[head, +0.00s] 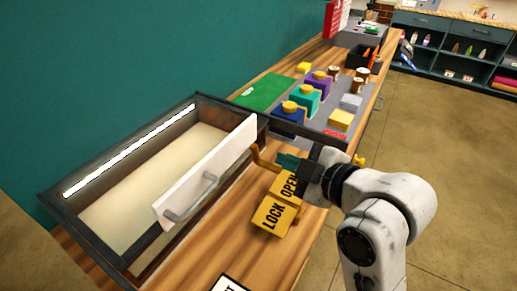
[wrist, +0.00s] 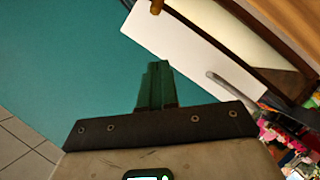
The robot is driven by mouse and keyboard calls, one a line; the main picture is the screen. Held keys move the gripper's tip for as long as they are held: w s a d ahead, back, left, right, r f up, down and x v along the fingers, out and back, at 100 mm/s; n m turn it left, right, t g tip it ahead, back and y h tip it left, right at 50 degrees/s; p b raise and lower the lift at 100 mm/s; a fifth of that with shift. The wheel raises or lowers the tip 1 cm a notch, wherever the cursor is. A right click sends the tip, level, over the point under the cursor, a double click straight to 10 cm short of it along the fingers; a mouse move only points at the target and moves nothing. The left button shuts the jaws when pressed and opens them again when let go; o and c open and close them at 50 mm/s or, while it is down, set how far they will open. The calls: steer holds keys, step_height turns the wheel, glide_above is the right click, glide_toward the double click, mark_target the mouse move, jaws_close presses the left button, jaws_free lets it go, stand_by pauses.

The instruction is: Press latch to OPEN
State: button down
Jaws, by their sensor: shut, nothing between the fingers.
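A yellow latch lever (head: 262,158) shows at the right end of the white front panel (head: 210,172) of a dark-framed case. Below it are yellow plates marked OPEN (head: 287,187) and LOCK (head: 273,215). My gripper (head: 284,160) has its dark green fingers closed together, close to the lever and above the OPEN plate. I cannot tell whether they touch the lever. In the wrist view the shut fingers (wrist: 155,84) point toward the white panel (wrist: 200,45), with a small brownish-yellow piece (wrist: 157,6) beyond the tips. My gripper and wrist may hide part of the lever.
The case (head: 130,170) has a lit strip and a pale, empty-looking interior; its panel carries a grey handle (head: 190,200). Behind lie a green mat (head: 264,91) and several coloured blocks on a grey tray (head: 352,88). Bare wooden bench (head: 215,248) shows in front.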

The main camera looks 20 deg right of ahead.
steer(key=shift+d+f+p+x, duration=0.35)
steer(key=shift+d+p+x, duration=0.05)
steer(key=shift+x, duration=1.7)
steer(key=shift+d+f+p+x, duration=0.35)
steer(key=shift+p+x, duration=0.1)
steer(key=shift+x, duration=1.6)
steer(key=shift+d+f+p+x, duration=0.35)
steer(key=shift+d+p+x, duration=0.05)
steer(key=shift+x, duration=1.7)
steer(key=shift+w+d, duration=0.1)
